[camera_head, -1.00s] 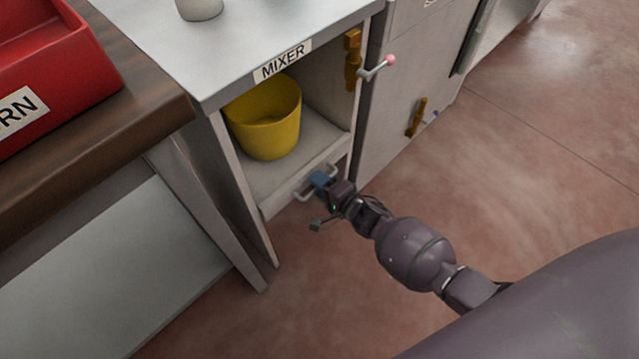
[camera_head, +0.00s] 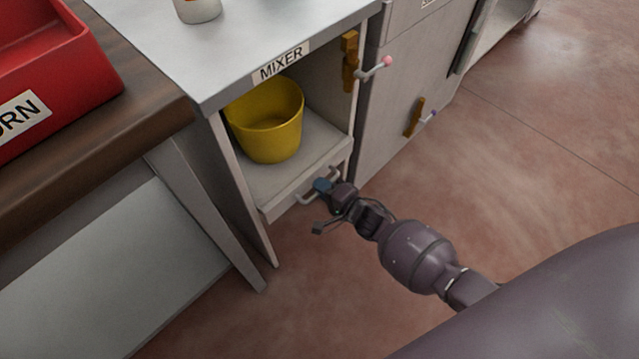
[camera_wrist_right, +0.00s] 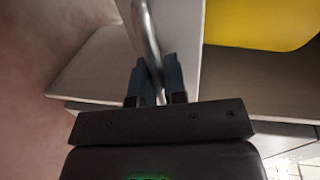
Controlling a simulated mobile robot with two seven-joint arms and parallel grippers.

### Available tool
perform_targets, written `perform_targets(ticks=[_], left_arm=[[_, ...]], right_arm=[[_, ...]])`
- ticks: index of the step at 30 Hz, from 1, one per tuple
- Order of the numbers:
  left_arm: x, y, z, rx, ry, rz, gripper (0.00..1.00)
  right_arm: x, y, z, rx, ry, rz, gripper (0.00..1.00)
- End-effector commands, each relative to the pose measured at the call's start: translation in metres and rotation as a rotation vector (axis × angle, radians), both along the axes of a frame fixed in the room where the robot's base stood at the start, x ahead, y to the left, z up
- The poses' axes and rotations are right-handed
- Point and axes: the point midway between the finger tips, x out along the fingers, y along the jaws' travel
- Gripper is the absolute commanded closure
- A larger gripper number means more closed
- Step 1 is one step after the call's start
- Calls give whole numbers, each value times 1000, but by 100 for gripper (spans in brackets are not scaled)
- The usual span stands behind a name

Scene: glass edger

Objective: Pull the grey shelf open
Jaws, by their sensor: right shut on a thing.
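The grey shelf (camera_head: 285,185) is in the lower part of the cabinet labelled MIXER and slightly out past the cabinet's front. A metal bar handle (camera_head: 306,197) is on its front edge. My right gripper (camera_head: 322,186) is shut on the handle. In the right wrist view the blue fingertips (camera_wrist_right: 155,82) stand on either side of the handle bar (camera_wrist_right: 148,35). A yellow bucket (camera_head: 265,120) stands upright on the shelf. My left gripper is not in view.
A red bin (camera_head: 60,75) rests on a brown worktop (camera_head: 150,100) at the left. A pink-tipped lever (camera_head: 380,66) sticks out at the cabinet's right side. The reddish floor (camera_head: 520,170) in front is clear.

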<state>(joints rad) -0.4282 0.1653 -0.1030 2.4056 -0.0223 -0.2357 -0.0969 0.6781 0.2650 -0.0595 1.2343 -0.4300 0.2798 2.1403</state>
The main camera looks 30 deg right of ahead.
Motion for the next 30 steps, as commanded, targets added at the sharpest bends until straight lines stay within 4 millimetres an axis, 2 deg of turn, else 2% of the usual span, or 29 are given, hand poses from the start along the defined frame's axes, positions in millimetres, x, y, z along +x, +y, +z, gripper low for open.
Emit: perform_targets(ticks=[8, 21, 27, 30], left_arm=[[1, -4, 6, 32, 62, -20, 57], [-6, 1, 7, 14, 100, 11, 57], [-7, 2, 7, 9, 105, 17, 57], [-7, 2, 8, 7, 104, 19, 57]], right_arm=[[-54, -22, 6, -3, -3, -2, 100], [-165, -62, 2, -3, 0, 0, 100], [-201, -74, 1, -2, 2, 0, 100], [-213, -78, 0, -3, 1, 0, 100]])
